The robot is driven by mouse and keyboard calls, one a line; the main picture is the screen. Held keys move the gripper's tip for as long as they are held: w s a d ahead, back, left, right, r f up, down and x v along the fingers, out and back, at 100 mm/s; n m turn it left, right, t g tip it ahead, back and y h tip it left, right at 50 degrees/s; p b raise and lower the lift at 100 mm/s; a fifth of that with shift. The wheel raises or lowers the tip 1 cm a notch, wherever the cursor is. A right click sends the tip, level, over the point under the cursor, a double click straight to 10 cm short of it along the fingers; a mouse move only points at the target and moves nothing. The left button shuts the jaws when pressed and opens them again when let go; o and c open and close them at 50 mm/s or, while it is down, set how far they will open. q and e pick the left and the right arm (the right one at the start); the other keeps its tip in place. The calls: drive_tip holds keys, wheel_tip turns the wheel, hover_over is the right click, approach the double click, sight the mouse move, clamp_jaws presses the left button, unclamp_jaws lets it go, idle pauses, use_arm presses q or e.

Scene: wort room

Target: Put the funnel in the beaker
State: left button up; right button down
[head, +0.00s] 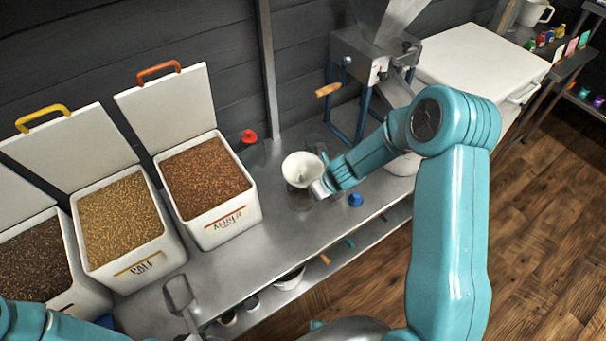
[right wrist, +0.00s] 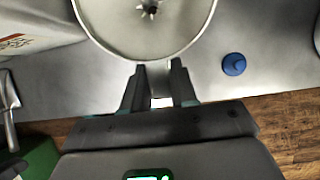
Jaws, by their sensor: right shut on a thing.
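A white funnel (head: 300,166) is in my right gripper (head: 320,187), wide mouth up, above the steel bench. In the right wrist view the funnel (right wrist: 118,32) fills the top, and the right gripper (right wrist: 158,88) is shut on its near rim. A clear glass vessel, seemingly the beaker (head: 299,200), shows faintly just under the funnel. Whether the funnel's spout is inside it or above it cannot be told, as the bowl hides the spout. My left gripper is not in view; only part of my left arm shows at the lower left.
Open grain bins, including one of reddish grain (head: 205,180), stand left on the bench. A grain mill (head: 372,62) stands behind. A red-topped glass vessel (head: 250,138), a blue stopper (head: 355,200) and a metal scoop (head: 180,296) are nearby. Bare bench (head: 255,255) lies in front.

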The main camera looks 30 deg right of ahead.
drive_tip(key=shift+r+p, duration=2.9)
drive_tip(key=shift+r, duration=0.2)
drive_tip(key=c, duration=1.4)
unclamp_jaws()
drive_tip(key=shift+f, duration=0.1)
clamp_jaws()
wheel_tip(320, 180, down, 6)
drive_tip(key=b, duration=0.5)
drive_tip(key=shift+b, duration=0.4)
drive_tip(key=shift+w+r, duration=0.1)
drive_tip(key=shift+r, duration=0.1)
